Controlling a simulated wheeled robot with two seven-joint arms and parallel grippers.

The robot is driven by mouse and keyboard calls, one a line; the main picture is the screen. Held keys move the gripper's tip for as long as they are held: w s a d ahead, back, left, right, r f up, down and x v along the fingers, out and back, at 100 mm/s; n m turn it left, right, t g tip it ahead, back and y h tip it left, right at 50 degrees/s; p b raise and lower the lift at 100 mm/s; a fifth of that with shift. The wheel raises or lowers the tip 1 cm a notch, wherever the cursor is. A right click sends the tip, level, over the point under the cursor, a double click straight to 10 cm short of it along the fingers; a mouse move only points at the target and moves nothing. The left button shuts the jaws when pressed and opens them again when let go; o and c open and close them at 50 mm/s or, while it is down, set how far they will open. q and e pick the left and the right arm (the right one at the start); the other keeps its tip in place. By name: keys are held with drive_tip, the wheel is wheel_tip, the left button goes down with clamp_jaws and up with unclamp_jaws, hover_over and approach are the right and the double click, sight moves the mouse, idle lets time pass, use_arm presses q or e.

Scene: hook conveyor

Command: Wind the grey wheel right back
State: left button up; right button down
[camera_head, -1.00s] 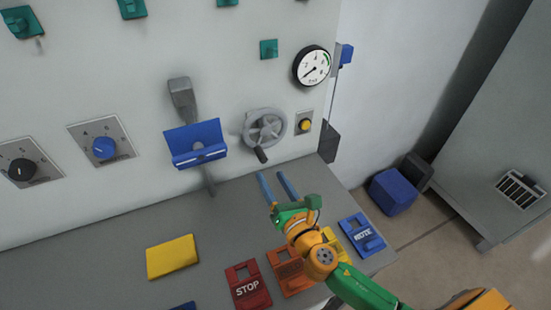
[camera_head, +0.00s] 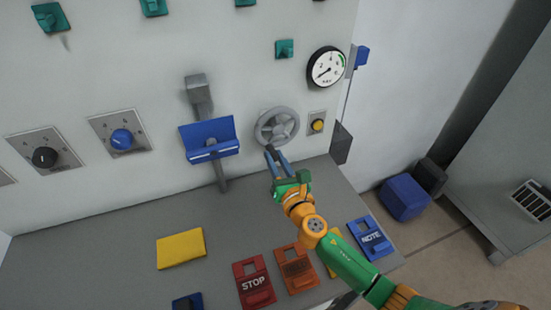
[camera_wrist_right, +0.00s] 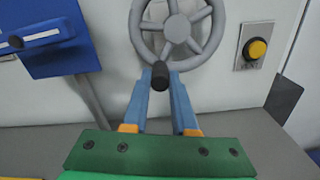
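The grey wheel (camera_head: 277,127) is a spoked handwheel on the light wall panel. In the right wrist view the wheel (camera_wrist_right: 176,28) fills the top middle, and its dark crank handle (camera_wrist_right: 160,76) points towards me at the rim's lower side. My right gripper (camera_head: 274,156) is just below the wheel, its blue fingers reaching up to the handle. In the right wrist view its fingers (camera_wrist_right: 160,84) are apart, with the handle between their tips; I cannot tell whether they touch it. My left gripper is not in view.
A round gauge (camera_head: 326,67) and a yellow button (camera_head: 317,125) are right of the wheel. A blue holder (camera_head: 209,139) with a grey lever is to its left. Below is a grey ledge (camera_head: 120,246) with a yellow plate (camera_head: 181,249) and several coloured sign plates.

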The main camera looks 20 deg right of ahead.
sight(260, 126)
drive_tip(key=shift+a+m, duration=0.1)
drive_tip(key=shift+m, duration=0.2)
